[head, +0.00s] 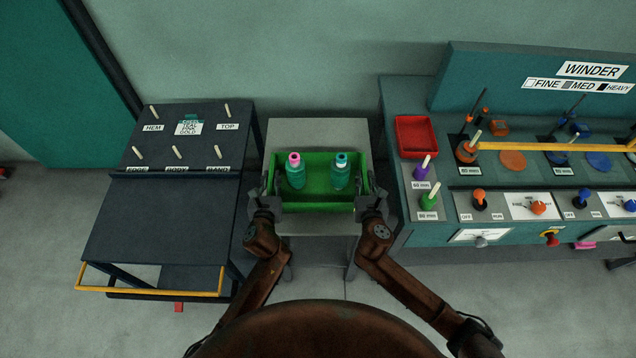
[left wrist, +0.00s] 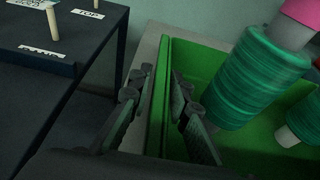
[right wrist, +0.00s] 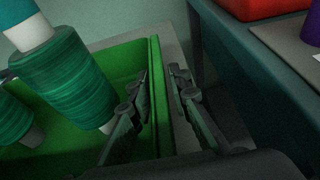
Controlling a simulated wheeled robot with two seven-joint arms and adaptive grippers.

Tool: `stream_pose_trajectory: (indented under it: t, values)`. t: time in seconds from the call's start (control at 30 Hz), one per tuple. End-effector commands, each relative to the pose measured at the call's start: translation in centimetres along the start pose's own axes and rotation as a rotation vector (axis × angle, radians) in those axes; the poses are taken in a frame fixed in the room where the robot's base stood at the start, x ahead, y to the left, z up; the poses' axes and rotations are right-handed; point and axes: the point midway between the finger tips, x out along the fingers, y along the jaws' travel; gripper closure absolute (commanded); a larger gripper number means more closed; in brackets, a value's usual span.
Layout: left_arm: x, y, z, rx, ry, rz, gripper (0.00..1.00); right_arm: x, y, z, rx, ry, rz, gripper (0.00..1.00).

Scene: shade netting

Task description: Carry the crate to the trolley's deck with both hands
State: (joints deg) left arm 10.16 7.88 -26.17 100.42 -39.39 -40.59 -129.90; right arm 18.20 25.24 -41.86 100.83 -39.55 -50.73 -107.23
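The green crate (head: 318,172) stands on a grey stand (head: 318,132) in the middle of the head view. It holds a green spool with a pink top (head: 295,172) and a green spool with a blue and white top (head: 341,173). My left gripper (left wrist: 165,100) straddles the crate's left wall, one finger outside and one inside, with gaps to the wall. My right gripper (right wrist: 158,95) straddles the right wall the same way, fingers apart. The trolley (head: 155,222) is to the left, with a dark, empty deck and a yellow handle in front.
The trolley's raised back shelf (head: 186,135) carries several pegs and labels. On the right stands the winder bench (head: 500,172) with a red tray (head: 416,136), spools and knobs, close beside the stand. A narrow gap separates the stand and the trolley.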

Motion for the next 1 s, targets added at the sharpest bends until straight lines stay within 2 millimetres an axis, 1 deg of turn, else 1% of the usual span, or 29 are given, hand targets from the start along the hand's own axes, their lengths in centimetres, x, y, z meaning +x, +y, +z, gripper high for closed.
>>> stream_pose_trajectory:
  t: [0.03,0.2,0.23,0.93,1.0]
  values:
    - [-0.01,0.01,0.00,0.000,0.000,0.000,0.87,-0.01,0.00,-0.01,0.000,0.000,0.000,0.87]
    - [-0.01,0.01,-0.01,0.000,0.000,0.000,0.99,-0.01,-0.01,-0.01,0.000,0.000,0.000,0.99]
    - [-0.01,0.01,-0.01,0.000,0.000,0.000,1.00,-0.01,-0.01,-0.01,0.000,0.000,0.000,1.00]
    - [-0.01,0.02,-0.03,0.001,0.000,0.000,1.00,-0.01,-0.03,-0.03,-0.001,0.000,-0.001,1.00]
    - [-0.03,-0.02,0.22,0.002,-0.004,-0.001,1.00,-0.02,0.00,0.21,-0.001,-0.004,0.000,1.00]
